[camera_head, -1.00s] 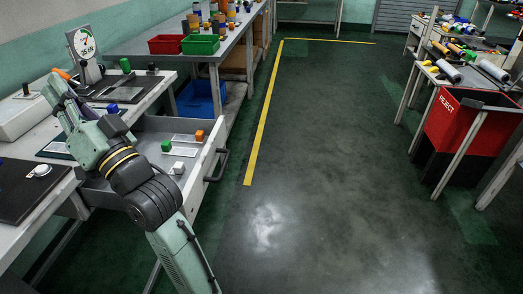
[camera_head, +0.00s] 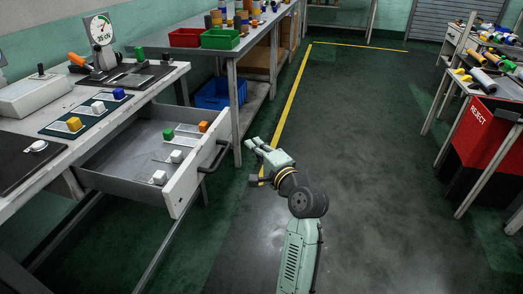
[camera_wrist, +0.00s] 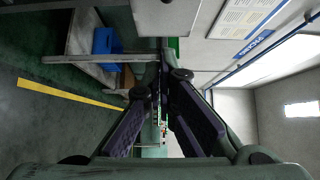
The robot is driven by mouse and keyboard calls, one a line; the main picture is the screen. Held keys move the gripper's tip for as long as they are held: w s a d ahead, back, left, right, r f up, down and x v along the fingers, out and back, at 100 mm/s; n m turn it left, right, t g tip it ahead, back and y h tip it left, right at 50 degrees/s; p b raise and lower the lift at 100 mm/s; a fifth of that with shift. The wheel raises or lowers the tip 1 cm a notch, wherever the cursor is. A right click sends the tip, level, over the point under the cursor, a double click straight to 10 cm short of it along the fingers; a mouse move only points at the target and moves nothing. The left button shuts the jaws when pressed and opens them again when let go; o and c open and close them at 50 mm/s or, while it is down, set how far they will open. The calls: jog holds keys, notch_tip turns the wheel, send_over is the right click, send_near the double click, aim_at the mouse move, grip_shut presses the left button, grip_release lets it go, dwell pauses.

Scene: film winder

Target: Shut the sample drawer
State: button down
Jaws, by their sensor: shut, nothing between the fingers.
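The sample drawer (camera_head: 197,178) is pulled out from under the left workbench. Its pale front panel carries a dark handle (camera_head: 216,159). Inside lie a green block (camera_head: 168,134), an orange block (camera_head: 203,127) and two white blocks (camera_head: 176,156) (camera_head: 159,178), some on pale cards. My gripper (camera_head: 252,144) is over the aisle, to the right of the drawer front and apart from the handle. In the wrist view, my gripper's dark fingers (camera_wrist: 163,80) come together with nothing held.
The workbench (camera_head: 165,82) holds a dial scale (camera_head: 102,32) and a mat with orange, white and blue blocks. A blue bin (camera_head: 222,93) sits under the back bench, beyond the drawer. A red reject bin (camera_head: 486,135) stands far right. The aisle floor between is clear.

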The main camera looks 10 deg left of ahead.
jog(key=shift+w+a+p, duration=0.25)
jog(key=shift+w+a, duration=0.35)
jog(key=shift+a, duration=0.55)
jog(key=shift+w+a+p, duration=0.25)
jog(key=shift+w+a, duration=0.3)
jog(key=shift+a, duration=0.65)
jog(key=shift+w+a+p, duration=0.25)
jog(key=shift+w+a, duration=0.35)
jog(key=shift+a, duration=0.55)
jog(key=shift+a, duration=0.1)
